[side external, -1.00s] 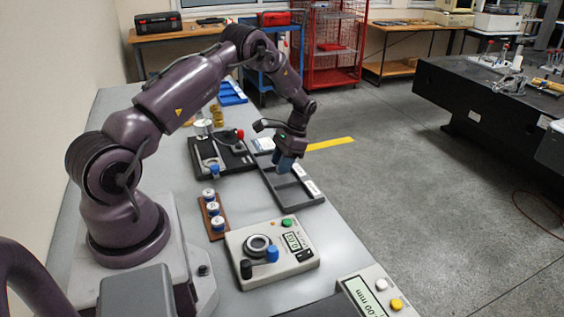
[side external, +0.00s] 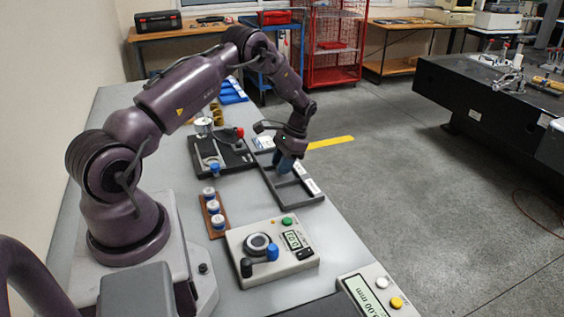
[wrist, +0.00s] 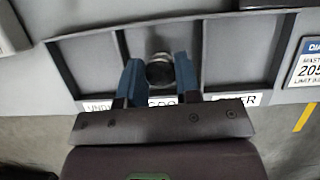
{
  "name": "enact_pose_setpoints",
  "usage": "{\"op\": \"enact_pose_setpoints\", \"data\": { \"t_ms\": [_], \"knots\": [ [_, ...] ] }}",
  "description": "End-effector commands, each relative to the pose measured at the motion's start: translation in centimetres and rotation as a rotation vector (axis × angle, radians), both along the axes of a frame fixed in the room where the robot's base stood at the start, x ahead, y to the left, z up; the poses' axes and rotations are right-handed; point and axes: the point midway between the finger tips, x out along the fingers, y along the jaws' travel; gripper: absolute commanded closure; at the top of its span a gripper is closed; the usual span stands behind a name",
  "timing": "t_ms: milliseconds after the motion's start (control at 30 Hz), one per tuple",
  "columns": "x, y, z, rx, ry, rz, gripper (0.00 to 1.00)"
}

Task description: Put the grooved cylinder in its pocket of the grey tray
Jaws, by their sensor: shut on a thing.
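The grooved cylinder (wrist: 159,68) is a small dark metallic piece with a round end, held between the two blue fingers of my gripper (wrist: 159,80) in the wrist view. It is over the middle pocket of the grey tray (wrist: 90,62); I cannot tell whether it touches the pocket floor. The tray has pockets side by side with white labels along one edge, partly covered by my fingers. In the side view my gripper (side external: 285,164) points down at the tray (side external: 296,192), and its fingers hide the cylinder.
A black fixture with a red knob (side external: 239,132) stands left of the tray. A brown rack (side external: 214,216) with blue-and-white pieces and a beige control box (side external: 272,252) are nearer. The table edge and floor lie just right of the tray.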

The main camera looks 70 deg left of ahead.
Motion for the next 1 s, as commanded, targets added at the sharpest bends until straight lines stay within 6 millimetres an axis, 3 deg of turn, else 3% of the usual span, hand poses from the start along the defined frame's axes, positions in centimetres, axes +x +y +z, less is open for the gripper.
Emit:
{"op": "enact_pose_setpoints", "data": {
  "t_ms": [1000],
  "knots": [
    [0.0, 0.0, -1.1, 0.001, -0.001, 0.0, 0.97]
  ]
}}
